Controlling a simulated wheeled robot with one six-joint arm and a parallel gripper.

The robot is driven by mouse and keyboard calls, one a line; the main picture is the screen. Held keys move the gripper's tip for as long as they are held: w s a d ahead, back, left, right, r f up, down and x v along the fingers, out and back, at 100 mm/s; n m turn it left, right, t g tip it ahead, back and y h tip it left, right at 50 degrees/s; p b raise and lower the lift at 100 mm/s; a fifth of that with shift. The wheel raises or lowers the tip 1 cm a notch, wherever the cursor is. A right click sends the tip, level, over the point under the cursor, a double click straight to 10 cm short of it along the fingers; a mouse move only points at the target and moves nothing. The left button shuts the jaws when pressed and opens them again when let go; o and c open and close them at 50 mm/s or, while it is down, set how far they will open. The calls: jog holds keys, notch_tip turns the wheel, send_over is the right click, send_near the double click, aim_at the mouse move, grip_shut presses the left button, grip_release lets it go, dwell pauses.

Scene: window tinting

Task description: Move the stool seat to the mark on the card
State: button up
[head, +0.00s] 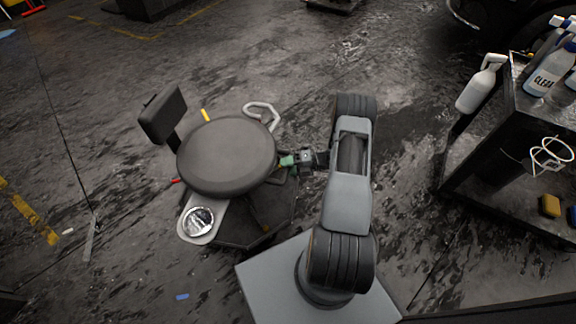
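The stool's round dark grey seat (226,155) is left of centre in the head view, with a dark backrest (163,114) at its upper left. My gripper (291,161) is at the seat's right edge, beside a small green part (287,160). Its fingers are too small and partly hidden to tell whether they are open or shut, or whether they touch anything. The seat hides most of the stool's column and part of its dark base (235,231). I cannot make out a card or its mark in this view.
A light tray (187,232) with a shiny round dish (199,220) juts out below the seat. A pale loop handle (262,112) is behind it. A dark cart (500,165) with bottles (546,76) stands at right. Small coloured scraps lie on the floor. The floor at far left is mostly open.

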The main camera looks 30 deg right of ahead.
jog(key=shift+r, duration=0.1)
jog(key=shift+s+d+r, duration=0.1)
jog(key=shift+d, duration=0.2)
jog(key=p+v, duration=0.2)
jog(key=v, duration=1.1)
jog(key=shift+p, duration=0.3)
jog(key=a+r+n+g+h+p, duration=0.2)
jog(key=a+r+n+p, duration=0.4)
jog(key=r, duration=0.6)
jog(key=a+r+n+g+h+p, duration=0.3)
jog(key=r+n+p, duration=0.2)
jog(key=r+n, duration=0.5)
jog(key=a+r+n+g+h+p, duration=0.2)
jog(key=a+r+n+p, duration=0.3)
jog(key=r, duration=0.9)
jog(key=s+a+r+n+t+h+p, duration=0.1)
jog(key=s+a+r+n+h+p, duration=0.1)
jog(key=r+n, duration=0.5)
jog(key=s+a+r+n+t+h+p, duration=0.2)
jog(key=s+r+n+p, duration=0.3)
jog(key=r, duration=0.4)
jog(key=s+a+r+n+t+h+p, duration=0.1)
jog(key=s+a+r+n+h+p, duration=0.2)
jog(key=r+n+p, duration=0.4)
jog(key=shift+s+a+r+n+h, duration=0.3)
jog(key=shift+a+r+n, duration=0.35)
jog(key=shift+r+n, duration=0.25)
